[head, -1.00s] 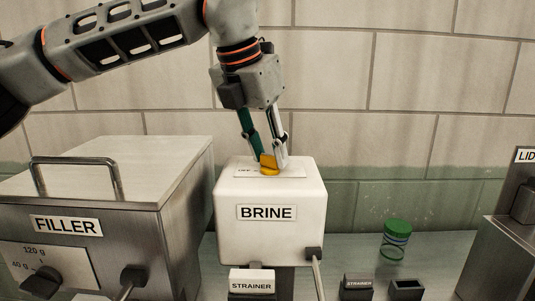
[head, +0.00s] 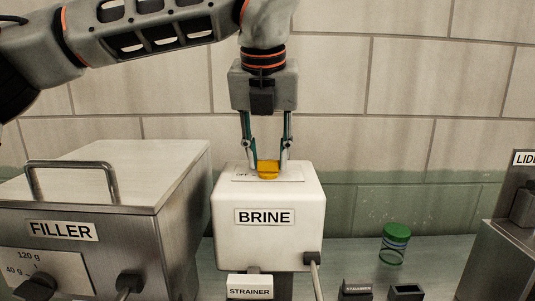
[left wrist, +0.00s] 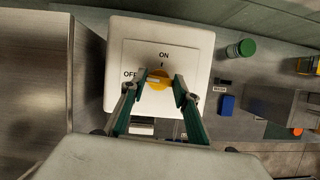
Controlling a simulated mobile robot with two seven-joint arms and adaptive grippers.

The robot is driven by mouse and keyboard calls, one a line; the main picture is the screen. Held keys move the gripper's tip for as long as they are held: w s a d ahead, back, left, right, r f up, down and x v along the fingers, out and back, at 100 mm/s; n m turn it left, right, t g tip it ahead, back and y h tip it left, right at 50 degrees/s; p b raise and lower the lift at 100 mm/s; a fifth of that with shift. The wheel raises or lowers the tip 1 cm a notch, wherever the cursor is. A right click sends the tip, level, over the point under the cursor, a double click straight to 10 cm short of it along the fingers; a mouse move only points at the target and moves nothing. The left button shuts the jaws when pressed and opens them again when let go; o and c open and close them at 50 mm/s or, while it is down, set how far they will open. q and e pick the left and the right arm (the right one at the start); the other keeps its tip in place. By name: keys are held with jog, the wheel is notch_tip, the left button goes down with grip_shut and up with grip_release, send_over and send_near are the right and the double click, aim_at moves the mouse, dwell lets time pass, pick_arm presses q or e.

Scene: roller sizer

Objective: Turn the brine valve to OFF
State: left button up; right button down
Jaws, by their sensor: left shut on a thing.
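The white BRINE box (head: 230,238) stands in the middle of the head view, with a yellow valve knob (head: 268,171) on a label plate on its top. In the left wrist view the knob (left wrist: 159,84) sits beside the word OFF, with ON printed above it. I cannot tell exactly where its pointer aims. My left gripper (head: 267,163) comes down from above, its two fingers on either side of the knob, shut on it. The fingers also show in the left wrist view (left wrist: 155,92). My right gripper is not in view.
The metal FILLER box (head: 130,185) with a handle stands close on the left. A STRAINER label (head: 250,286) is below the box. A tiled wall stands behind.

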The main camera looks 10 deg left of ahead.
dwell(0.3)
pick_arm(q)
jog(key=o, duration=1.1)
jog(key=shift+r, duration=0.15)
jog(key=v, duration=1.1)
jog(key=shift+s+r, duration=0.25)
jog(key=shift+r, duration=0.1)
